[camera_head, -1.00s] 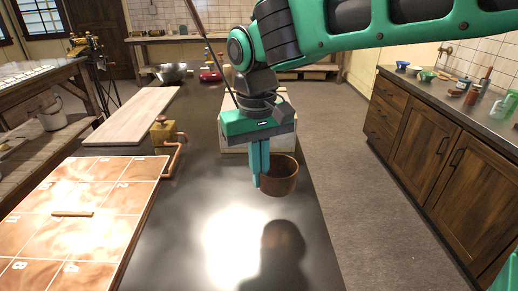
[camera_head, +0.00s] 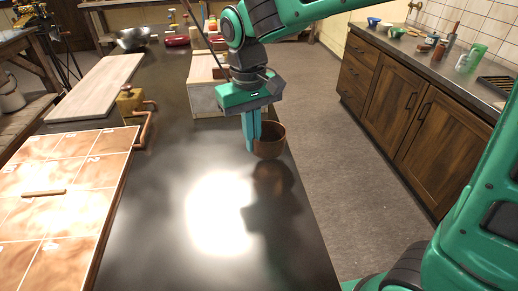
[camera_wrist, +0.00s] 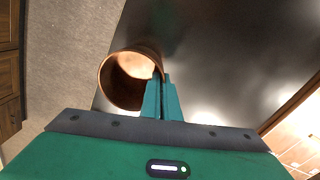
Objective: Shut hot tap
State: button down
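A brass tap (camera_head: 413,7) sticks out from the tiled wall above the right counter, small and cut by the top edge. I cannot tell whether it is hot or cold, or open or shut. My gripper (camera_head: 251,148) is over the right side of the dark table, far from that tap. Its teal fingers are together at the wall of a copper cup (camera_head: 270,142), which appears gripped by its rim. The wrist view shows the fingers (camera_wrist: 162,80) at the edge of the cup (camera_wrist: 122,80), its mouth visible and empty-looking.
A brass block with a bent copper pipe (camera_head: 142,128) stands on the dark table (camera_head: 165,200). A tiled board (camera_head: 60,225) and a pale plank (camera_head: 95,88) lie left. A pale box (camera_head: 205,98) is behind the gripper. Open floor (camera_head: 350,165) separates the table from the right cabinets (camera_head: 388,85).

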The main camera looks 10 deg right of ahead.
jog(key=shift+w+d+f, duration=0.2)
jog(key=shift+w+f, duration=0.05)
jog(key=shift+f, duration=1.9)
jog(key=shift+f, duration=0.1)
jog(key=c, duration=2)
grip_release()
jog(key=r, duration=1.2)
jog(key=shift+a+r, duration=0.1)
jog(key=shift+a, duration=0.1)
